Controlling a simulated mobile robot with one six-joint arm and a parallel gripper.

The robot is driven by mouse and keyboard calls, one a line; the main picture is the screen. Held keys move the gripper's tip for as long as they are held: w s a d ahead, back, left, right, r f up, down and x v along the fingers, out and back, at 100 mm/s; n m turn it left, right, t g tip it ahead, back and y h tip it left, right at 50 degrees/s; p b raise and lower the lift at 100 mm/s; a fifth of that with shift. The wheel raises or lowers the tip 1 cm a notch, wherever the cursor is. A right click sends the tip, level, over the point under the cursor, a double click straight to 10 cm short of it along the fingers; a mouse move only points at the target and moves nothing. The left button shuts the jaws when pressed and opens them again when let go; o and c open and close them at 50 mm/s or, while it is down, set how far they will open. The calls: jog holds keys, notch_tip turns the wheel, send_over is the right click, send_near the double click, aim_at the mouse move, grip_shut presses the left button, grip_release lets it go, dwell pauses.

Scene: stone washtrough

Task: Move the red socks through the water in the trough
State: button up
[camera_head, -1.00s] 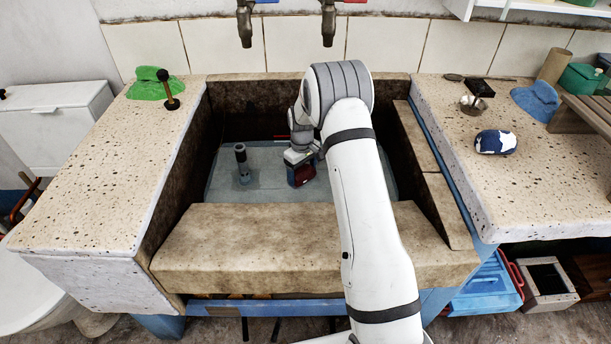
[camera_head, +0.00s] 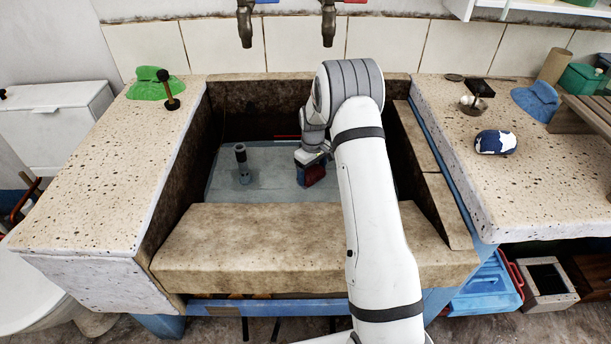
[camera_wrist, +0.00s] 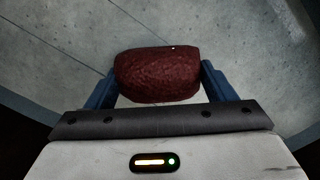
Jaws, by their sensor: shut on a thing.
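The red socks show as a dark red bundle (camera_wrist: 157,75) in the wrist view, between the two blue fingers of my gripper (camera_wrist: 158,82). My gripper is shut on the bundle. In the head view the red socks (camera_head: 313,175) are low inside the stone trough (camera_head: 230,225), right of its middle, under my gripper (camera_head: 311,166). The water (camera_head: 270,170) is a flat grey-blue area in the basin. I cannot tell how deep the bundle sits in it.
A grey upright pipe (camera_head: 241,163) stands in the basin, left of my gripper. Two taps (camera_head: 245,24) (camera_head: 328,25) hang above the back edge. A blue-and-white bundle (camera_head: 495,142) lies on the right slab.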

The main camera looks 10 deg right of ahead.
jog(key=shift+d, duration=0.25)
jog(key=shift+w+a, duration=0.2)
jog(key=shift+a, duration=0.8)
jog(key=shift+w+a, duration=0.15)
jog(key=shift+a, duration=0.85)
jog(key=shift+w+a, duration=0.2)
jog(key=shift+a, duration=0.8)
jog(key=shift+r, duration=0.1)
notch_tip(320, 180, up, 21)
jog(key=p, duration=1.2)
jog(key=shift+r+p, duration=0.2)
jog(key=shift+p, duration=0.15)
